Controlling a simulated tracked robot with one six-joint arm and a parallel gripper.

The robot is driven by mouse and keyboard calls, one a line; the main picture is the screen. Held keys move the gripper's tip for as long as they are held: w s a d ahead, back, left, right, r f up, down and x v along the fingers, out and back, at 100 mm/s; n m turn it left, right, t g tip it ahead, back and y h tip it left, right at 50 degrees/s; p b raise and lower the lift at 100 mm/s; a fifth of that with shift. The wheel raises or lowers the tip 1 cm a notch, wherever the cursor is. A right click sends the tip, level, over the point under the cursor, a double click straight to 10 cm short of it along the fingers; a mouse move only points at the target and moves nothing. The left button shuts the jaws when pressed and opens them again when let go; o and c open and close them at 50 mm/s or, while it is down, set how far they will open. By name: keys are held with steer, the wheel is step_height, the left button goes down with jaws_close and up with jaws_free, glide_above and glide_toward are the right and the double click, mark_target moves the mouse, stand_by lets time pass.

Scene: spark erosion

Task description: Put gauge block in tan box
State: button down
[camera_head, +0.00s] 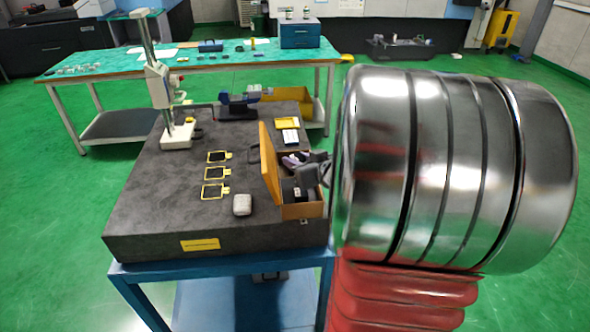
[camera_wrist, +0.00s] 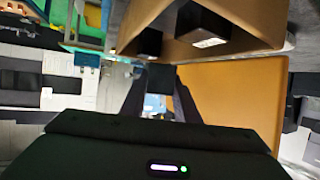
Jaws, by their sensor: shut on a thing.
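The tan box (camera_head: 300,211) stands open at the right front of the dark granite plate, its lid (camera_head: 270,165) upright on its left side. The box also shows in the wrist view (camera_wrist: 262,18). My gripper (camera_head: 318,172) is at the box's right side, above its rim. In the wrist view my gripper (camera_wrist: 160,92) has its two dark fingers shut on a small dark block (camera_wrist: 160,77), which looks like the gauge block. In the head view the held block is hidden by my gripper and the box.
Inside the box is a black block with a pale face (camera_wrist: 210,40). Three yellow frames (camera_head: 214,174), a small grey case (camera_head: 242,205) and a measuring stand (camera_head: 176,135) are on the granite plate (camera_head: 140,210). The plate's left front is clear.

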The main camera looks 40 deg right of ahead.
steer(key=shift+f, duration=1.85)
steer(key=shift+f, duration=0.6)
steer(key=c, duration=1.6)
jaws_free()
steer(key=shift+c, duration=0.2)
steer(key=shift+r, duration=0.1)
